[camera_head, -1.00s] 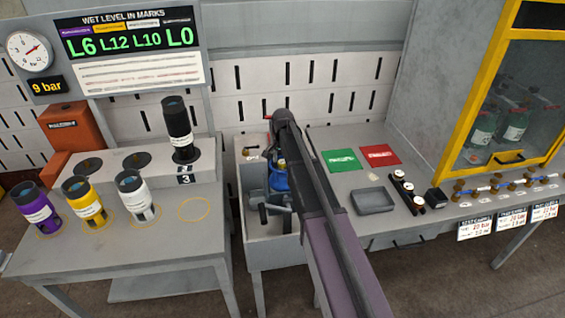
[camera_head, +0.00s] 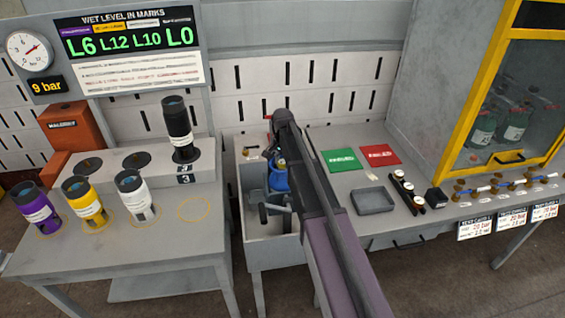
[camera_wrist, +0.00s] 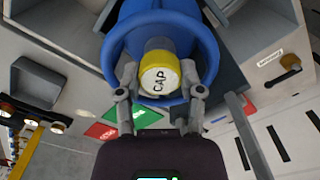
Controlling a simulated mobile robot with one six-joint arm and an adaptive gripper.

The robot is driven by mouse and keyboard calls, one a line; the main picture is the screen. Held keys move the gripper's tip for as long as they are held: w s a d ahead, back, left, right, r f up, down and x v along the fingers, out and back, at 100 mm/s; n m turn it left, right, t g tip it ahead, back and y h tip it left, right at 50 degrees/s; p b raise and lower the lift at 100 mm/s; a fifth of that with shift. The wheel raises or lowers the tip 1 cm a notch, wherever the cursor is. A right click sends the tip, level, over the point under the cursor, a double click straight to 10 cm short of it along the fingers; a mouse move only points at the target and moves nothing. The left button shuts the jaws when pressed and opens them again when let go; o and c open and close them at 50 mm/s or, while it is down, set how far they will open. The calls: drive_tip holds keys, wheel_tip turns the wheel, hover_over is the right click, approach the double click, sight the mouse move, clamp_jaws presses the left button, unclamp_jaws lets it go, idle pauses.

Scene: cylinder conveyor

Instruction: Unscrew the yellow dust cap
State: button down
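The yellow dust cap (camera_wrist: 157,72), lettered CAP, sits on the end of a blue cylinder (camera_wrist: 160,22), inside its round blue collar (camera_wrist: 207,50). My gripper (camera_wrist: 158,70) is open, one finger on each side of the cap. A gap shows between each finger and the cap, and the fingertips are near the collar. In the head view the blue cylinder (camera_head: 279,181) stands in a grey bin (camera_head: 243,213). My arm covers part of it there, and my fingers and the cap cannot be made out clearly.
Green (camera_head: 342,161) and red (camera_head: 380,155) mats and a grey tray (camera_head: 372,201) lie on the right bench. Purple (camera_head: 39,212), yellow (camera_head: 86,205) and white (camera_head: 135,195) canisters stand on the left table. A black one (camera_head: 179,125) stands on the raised block.

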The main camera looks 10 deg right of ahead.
drive_tip(key=n, duration=0.5)
drive_tip(key=shift+n, duration=0.5)
drive_tip(key=shift+n, duration=0.3)
drive_tip(key=n, duration=0.3)
drive_tip(key=shift+n, duration=1.2)
drive_tip(key=n, duration=0.3)
drive_tip(key=shift+n, duration=1.5)
